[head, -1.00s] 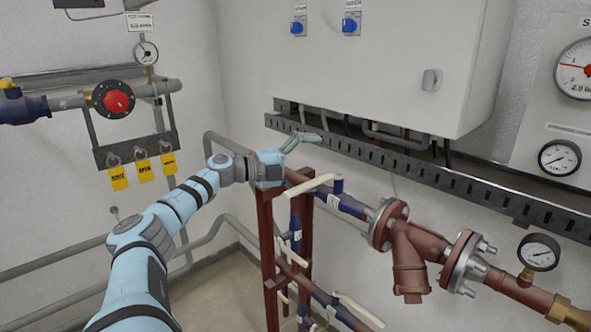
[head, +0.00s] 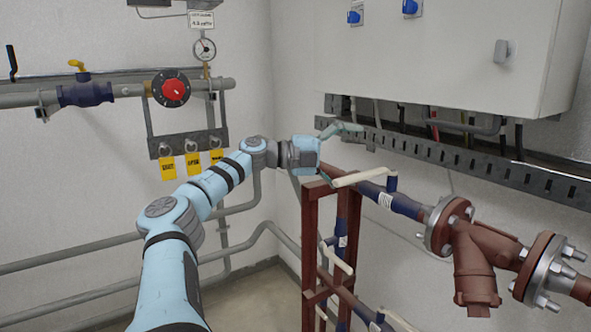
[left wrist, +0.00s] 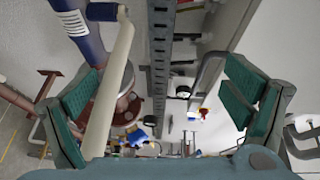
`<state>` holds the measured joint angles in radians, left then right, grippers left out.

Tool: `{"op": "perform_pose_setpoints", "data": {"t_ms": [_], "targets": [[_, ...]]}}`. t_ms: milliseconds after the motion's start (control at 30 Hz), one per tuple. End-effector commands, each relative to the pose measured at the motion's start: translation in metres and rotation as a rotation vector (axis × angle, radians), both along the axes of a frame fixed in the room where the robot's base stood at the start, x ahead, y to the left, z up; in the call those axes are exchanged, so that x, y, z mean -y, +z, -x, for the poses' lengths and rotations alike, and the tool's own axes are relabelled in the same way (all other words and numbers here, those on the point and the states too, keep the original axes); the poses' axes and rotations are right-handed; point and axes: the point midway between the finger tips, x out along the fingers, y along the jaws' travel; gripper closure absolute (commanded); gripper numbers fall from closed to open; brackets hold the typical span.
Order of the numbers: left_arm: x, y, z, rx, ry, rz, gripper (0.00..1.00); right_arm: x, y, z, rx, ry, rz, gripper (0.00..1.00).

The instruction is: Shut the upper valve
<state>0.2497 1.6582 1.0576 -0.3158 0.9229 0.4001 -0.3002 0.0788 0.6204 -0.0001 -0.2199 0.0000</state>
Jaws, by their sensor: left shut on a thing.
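The upper valve has a blue body (head: 402,202) on the red-brown pipe and a long cream lever handle (head: 360,177), set at an angle to the pipe. My left gripper (head: 333,153) is at the handle's free end. In the left wrist view, the cream handle (left wrist: 108,85) runs between the two green finger pads, close along the left pad, with the right pad well apart from it. The blue valve body (left wrist: 80,28) shows at the upper left there. My right gripper is not in view.
Lower valves with cream handles (head: 342,258) sit on the red-brown frame (head: 310,230) below. A perforated cable tray (head: 450,150) and a grey cabinet (head: 440,60) are just above the handle. A flanged strainer (head: 475,265) is at the right.

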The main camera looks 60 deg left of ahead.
Motion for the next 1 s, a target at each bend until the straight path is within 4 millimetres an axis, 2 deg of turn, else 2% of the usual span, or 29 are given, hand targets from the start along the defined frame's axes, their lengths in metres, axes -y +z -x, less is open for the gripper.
{"op": "perform_pose_setpoints", "data": {"t_ms": [33, 467, 567, 600, 733, 1000], "targets": [[-0.002, 0.008, 0.005, 0.020, 0.004, 0.004, 0.27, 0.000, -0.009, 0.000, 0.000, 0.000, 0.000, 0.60], [-0.012, 0.009, 0.035, 0.023, 0.010, 0.007, 0.29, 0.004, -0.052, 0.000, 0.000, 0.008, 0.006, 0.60], [-0.014, 0.007, 0.043, 0.020, 0.009, 0.005, 0.62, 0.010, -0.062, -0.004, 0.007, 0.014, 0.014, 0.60], [-0.015, 0.006, 0.046, 0.019, 0.007, 0.005, 0.66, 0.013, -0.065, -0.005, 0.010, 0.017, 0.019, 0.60], [-0.018, 0.006, 0.056, 0.016, 0.002, 0.005, 0.66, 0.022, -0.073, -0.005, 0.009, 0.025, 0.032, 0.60], [-0.027, 0.006, 0.083, 0.014, 0.002, 0.004, 0.66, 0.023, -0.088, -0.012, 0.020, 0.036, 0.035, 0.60]]}}
